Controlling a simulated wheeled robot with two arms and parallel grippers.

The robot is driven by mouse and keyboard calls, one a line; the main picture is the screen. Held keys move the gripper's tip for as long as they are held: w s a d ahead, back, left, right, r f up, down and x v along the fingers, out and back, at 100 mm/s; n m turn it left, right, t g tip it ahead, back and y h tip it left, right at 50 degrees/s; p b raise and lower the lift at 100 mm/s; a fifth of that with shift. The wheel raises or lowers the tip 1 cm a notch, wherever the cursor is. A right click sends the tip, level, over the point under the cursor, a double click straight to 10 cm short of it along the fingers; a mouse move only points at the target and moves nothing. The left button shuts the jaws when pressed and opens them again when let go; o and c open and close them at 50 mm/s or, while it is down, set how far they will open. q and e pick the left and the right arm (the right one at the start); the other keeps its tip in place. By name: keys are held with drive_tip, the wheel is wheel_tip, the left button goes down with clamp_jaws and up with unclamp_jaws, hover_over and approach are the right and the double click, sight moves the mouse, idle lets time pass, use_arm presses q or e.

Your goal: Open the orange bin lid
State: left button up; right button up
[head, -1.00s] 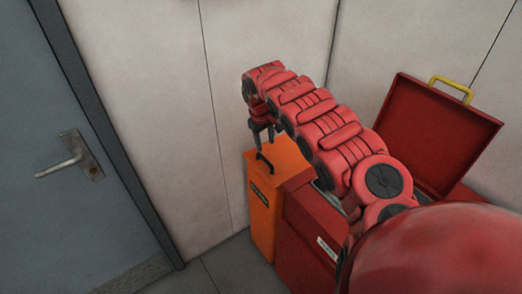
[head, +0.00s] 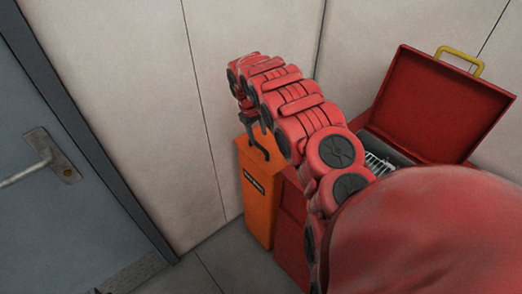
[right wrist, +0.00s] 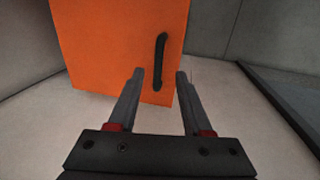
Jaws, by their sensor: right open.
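The orange bin (head: 257,212) stands against the wall beside the red cabinet, with a dark label on its front. Its lid (head: 243,154) looks shut. A black bar handle (right wrist: 160,58) is on the lid. My right gripper (head: 249,122) reaches down over the lid from above. In the right wrist view its fingers (right wrist: 156,74) are open, and the near end of the handle shows between the fingertips. I cannot tell whether the fingers touch the handle. My right arm hides part of the bin's top. My left gripper is not in view.
A red cabinet (head: 290,235) stands right of the bin, largely behind my arm. An open red toolbox (head: 430,105) with a yellow handle is on it. A grey door (head: 40,215) with a lever handle is at left. The floor (head: 225,265) before the bin is clear.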

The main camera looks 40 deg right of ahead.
sight(262, 148)
drive_tip(key=f, duration=0.3)
drive_tip(key=d+f+p, duration=0.1)
drive_tip(key=f, duration=0.1)
drive_tip(key=shift+f, duration=0.25)
drive_tip(key=shift+w+d+f, duration=0.1)
drive_tip(key=shift+d+f, duration=0.2)
drive_tip(key=shift+f, duration=0.5)
clamp_jaws()
idle(0.7)
